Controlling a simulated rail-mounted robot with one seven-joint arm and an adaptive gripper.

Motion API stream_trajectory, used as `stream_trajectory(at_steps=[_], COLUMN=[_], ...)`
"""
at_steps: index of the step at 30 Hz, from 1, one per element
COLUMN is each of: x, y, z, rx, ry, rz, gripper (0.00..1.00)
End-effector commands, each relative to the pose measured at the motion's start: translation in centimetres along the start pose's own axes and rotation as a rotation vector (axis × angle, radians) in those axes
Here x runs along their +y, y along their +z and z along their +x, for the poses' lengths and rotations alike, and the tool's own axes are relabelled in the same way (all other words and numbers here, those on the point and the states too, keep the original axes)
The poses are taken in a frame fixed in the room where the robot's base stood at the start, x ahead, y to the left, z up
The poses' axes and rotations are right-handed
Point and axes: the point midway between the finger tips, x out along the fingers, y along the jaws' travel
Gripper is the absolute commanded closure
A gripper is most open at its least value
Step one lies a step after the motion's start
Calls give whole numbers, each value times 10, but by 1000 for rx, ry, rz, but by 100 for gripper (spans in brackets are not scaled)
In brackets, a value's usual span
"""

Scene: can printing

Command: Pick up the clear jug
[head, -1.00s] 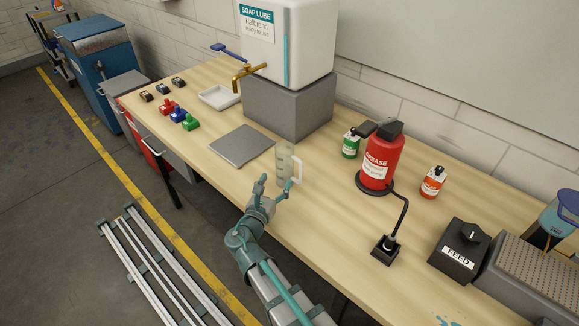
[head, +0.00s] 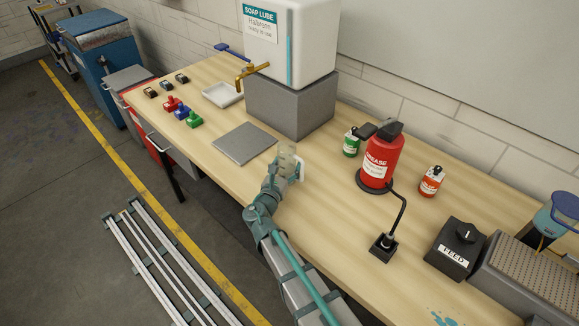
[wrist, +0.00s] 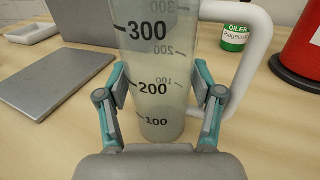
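The clear jug (wrist: 158,60) stands upright on the wooden table, with dark volume numbers on its side and a white handle (wrist: 262,55) on the right. In the head view the jug (head: 287,162) is partly hidden by my gripper (head: 282,168). In the wrist view my gripper (wrist: 160,88) is open, with one finger on each side of the jug's lower half. The pads are very close to its walls; I cannot tell if they touch. The handle lies outside the right finger.
A grey plate (head: 245,143) lies left of the jug. The red grease container (head: 381,160) with its cord, a green oiler bottle (head: 351,145) and an orange bottle (head: 431,182) stand to the right. A soap lube tank (head: 290,40) on a grey block (head: 290,104) is behind.

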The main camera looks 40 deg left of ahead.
Motion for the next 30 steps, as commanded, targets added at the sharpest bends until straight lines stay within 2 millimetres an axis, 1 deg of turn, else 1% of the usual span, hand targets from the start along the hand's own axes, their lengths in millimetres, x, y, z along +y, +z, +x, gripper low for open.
stream_trajectory(at_steps=[1,7,16,22,26,28,30], x=[0,0,0,0,0,-1,-2], y=[0,0,1,9,22,32,44], z=[0,0,0,0,0,-1,-15], rx=[0,0,0,0,-2,-2,-3], ry=[0,0,0,-1,-1,-1,1], rz=[0,0,0,2,3,3,3], gripper=[46,80,80,80,80,80,80])
